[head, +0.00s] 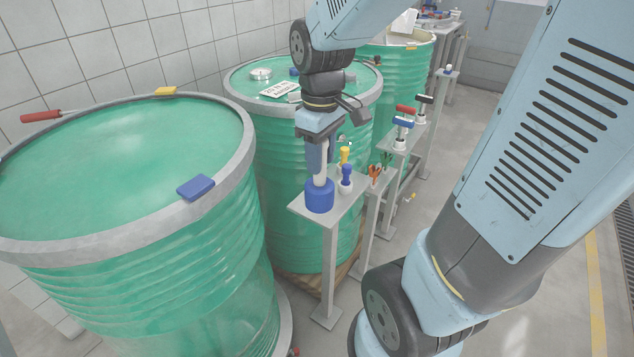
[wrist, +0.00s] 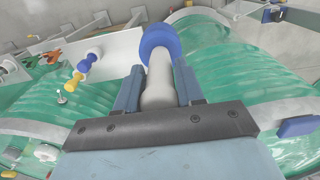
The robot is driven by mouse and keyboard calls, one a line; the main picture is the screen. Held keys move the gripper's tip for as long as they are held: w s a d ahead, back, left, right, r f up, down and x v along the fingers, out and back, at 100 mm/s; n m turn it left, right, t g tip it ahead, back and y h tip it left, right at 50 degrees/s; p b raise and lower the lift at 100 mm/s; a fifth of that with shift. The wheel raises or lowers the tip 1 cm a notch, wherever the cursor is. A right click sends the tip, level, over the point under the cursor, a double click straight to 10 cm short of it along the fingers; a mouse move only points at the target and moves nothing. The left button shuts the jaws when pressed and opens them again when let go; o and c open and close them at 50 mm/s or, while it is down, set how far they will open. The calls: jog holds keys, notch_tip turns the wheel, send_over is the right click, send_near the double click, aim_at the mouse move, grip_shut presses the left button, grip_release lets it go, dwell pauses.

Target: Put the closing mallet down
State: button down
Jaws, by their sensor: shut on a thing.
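The closing mallet has a blue round head (head: 319,197) and a pale handle (head: 320,166), and it hangs upright, head down. My gripper (head: 319,150) is shut on the handle, with the head below the fingers. The blue head sits at the left part of a grey stand's top plate (head: 335,214); I cannot tell whether it touches the plate. In the wrist view, the handle (wrist: 158,82) lies between my two fingers and the head (wrist: 160,40) is beyond them, beside the plate's edge (wrist: 118,62).
A blue-topped tool (head: 346,178) and a yellow one (head: 344,155) stand on the same plate, right of the mallet. Green drums stand at left (head: 130,160) and behind (head: 300,130). More small stands with tools (head: 400,140) run to the back right.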

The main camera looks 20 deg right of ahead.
jog(key=w+d+f, duration=0.4)
jog(key=w+f, duration=0.8)
jog(key=shift+f, duration=0.25)
jog(key=shift+w, duration=0.1)
jog(key=c, duration=0.7)
grip_release()
